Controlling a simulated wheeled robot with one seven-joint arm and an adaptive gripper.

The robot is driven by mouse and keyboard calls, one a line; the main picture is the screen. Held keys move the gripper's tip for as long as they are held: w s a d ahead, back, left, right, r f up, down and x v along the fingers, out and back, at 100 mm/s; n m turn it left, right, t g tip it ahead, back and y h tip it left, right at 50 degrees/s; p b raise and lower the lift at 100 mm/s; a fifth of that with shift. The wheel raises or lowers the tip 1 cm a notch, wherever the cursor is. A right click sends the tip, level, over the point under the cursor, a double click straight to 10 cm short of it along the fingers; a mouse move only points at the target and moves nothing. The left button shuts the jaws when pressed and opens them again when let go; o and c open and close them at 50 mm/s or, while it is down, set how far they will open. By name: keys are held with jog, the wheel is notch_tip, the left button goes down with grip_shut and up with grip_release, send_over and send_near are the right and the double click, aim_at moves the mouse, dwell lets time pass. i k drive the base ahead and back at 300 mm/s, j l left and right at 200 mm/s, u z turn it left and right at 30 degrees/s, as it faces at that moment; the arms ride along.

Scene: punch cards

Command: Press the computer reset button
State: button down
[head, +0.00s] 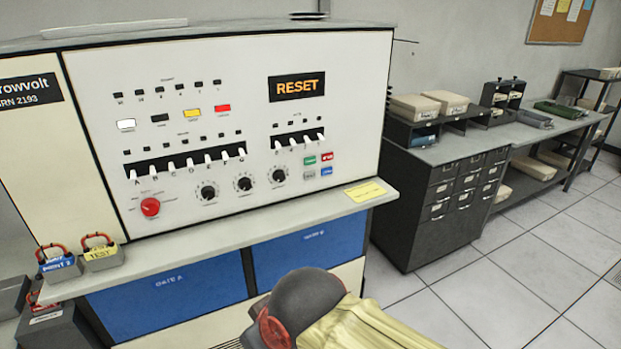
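The computer console (250,80) has a white upright panel facing me. A black display (296,87) at its upper right shows RESET in orange letters. Below it are small coloured buttons: green (310,160), red (327,156), grey (310,173) and blue (326,171). Their labels are too small to read, so I cannot tell which one is the reset button. A round red knob (150,207) sits at the panel's lower left. Part of my arm shows at the bottom centre, in front of the console. My gripper is not in view.
A narrow ledge (240,232) juts out below the panel, bearing a yellow note (365,191) and labelled boxes (100,253) at left. A dark drawer cabinet (430,205) stands at right. The tiled floor (500,290) is open there.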

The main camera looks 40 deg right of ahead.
aim_at(312, 175)
jog(key=i+l+z, duration=0.15)
jog(key=i+l, duration=0.6)
jog(key=l, duration=0.1)
